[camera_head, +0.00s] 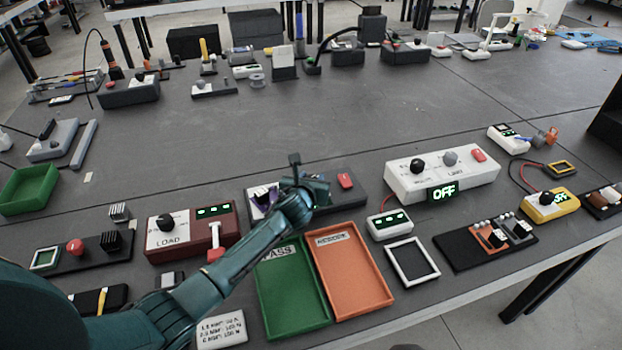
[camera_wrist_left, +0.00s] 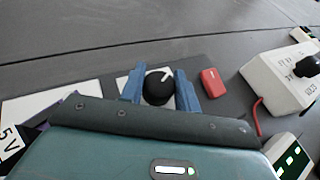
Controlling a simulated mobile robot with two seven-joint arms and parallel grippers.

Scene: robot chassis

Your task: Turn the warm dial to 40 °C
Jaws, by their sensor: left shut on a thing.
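A black round dial (camera_wrist_left: 158,89) with a white pointer mark sits on a dark panel (camera_head: 352,200). The pointer is aimed at the upper right in the left wrist view. I take this to be the warm dial; its scale cannot be read. My left gripper (camera_head: 301,187) is over the panel, with its blue fingers (camera_wrist_left: 160,88) on either side of the dial, shut on it. In the head view the gripper hides the dial. My right gripper is not in view.
A red button (camera_head: 345,181) is right of the dial, also seen in the wrist view (camera_wrist_left: 212,82). A white box (camera_head: 440,172) with an OFF display stands further right. A green tray (camera_head: 293,300) and an orange tray (camera_head: 350,270) lie in front.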

